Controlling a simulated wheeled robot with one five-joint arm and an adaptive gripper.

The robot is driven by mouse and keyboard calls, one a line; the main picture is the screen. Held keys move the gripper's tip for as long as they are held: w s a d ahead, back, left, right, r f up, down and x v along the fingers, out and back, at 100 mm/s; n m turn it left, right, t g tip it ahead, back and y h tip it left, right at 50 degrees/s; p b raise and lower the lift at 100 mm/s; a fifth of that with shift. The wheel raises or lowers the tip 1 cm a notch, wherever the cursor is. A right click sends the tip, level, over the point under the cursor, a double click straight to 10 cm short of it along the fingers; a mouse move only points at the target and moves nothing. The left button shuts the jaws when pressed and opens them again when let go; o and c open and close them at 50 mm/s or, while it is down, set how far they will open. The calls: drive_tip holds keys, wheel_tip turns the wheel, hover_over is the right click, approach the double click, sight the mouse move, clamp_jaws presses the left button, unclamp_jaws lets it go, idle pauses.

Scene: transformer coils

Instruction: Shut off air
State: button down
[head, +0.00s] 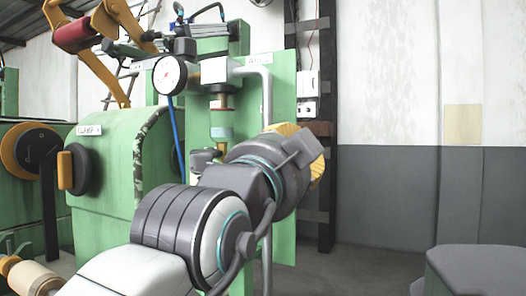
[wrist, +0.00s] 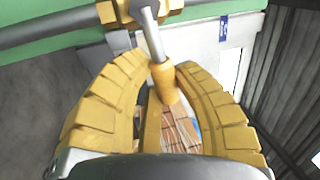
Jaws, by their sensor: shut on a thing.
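In the wrist view, a yellow valve body (wrist: 118,13) sits on a grey pipe (wrist: 45,31) at the top. Its metal lever (wrist: 152,38) runs down to a yellow grip (wrist: 167,84). My gripper (wrist: 163,72) has its two yellow ribbed fingers on either side of that grip, closed on it. In the head view, my gripper's yellow fingers (head: 308,148) show only partly behind my grey wrist. The valve and lever are hidden there behind my arm.
A green machine stands ahead with a pressure gauge (head: 169,75), a blue hose (head: 178,135), an air filter unit (head: 221,115) and a grey down pipe (head: 266,95). A dark post (head: 326,190) stands behind my gripper. Floor at right is open up to a grey block (head: 478,268).

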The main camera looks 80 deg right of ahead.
idle(0.4)
drive_tip(key=c, duration=0.9)
unclamp_jaws()
drive_tip(key=shift+a, duration=0.1)
drive_tip(key=v, duration=1.1)
drive_tip(key=shift+a, duration=0.4)
drive_tip(key=shift+w+f, duration=0.1)
drive_tip(key=shift+f, duration=0.05)
